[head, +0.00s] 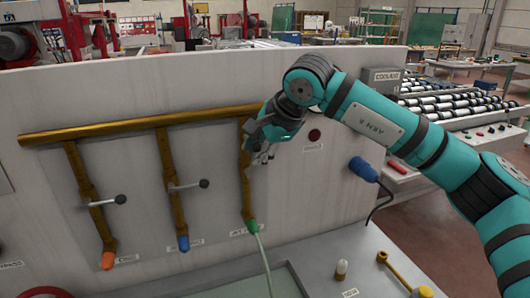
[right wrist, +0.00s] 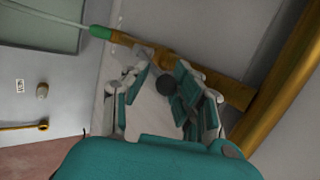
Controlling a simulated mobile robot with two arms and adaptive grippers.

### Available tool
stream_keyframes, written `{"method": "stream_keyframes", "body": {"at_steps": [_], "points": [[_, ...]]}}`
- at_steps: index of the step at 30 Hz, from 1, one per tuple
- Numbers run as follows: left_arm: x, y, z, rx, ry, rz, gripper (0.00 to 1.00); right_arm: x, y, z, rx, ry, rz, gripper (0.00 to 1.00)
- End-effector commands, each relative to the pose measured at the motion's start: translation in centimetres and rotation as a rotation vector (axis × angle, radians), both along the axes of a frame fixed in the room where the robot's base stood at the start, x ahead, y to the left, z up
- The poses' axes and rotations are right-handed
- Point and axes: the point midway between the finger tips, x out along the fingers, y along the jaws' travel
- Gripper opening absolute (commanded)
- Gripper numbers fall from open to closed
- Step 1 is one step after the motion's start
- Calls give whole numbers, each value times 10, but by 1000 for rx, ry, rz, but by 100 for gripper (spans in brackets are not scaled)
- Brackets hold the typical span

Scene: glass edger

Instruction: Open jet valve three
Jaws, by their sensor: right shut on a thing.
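Jet valve three is on the right-hand brass branch pipe (head: 246,190), which ends in a green fitting (head: 251,225) with a pale hose. My right gripper (head: 258,156) is at this branch, shut on the valve's lever. In the right wrist view the lever's dark round knob (right wrist: 167,84) shows between the fingers of the right gripper (right wrist: 160,72). The gripper hides most of the lever, so its exact angle is hard to tell. The green fitting (right wrist: 100,31) also shows there. My left gripper is not in view.
Two other branches carry levers with dark knobs (head: 120,199) (head: 203,183) pointing right, above orange (head: 108,260) and blue (head: 183,243) fittings. A horizontal brass pipe (head: 130,125) joins the branches. A blue plug (head: 362,169) and dark red button (head: 314,135) are right of the gripper.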

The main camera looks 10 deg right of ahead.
Motion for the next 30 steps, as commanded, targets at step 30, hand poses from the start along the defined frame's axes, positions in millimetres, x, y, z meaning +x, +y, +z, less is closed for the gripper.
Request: {"method": "stream_keyframes", "body": {"at_steps": [30], "points": [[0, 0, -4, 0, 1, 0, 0, -1, 18, 10, -259, -73, -1, 0]]}}
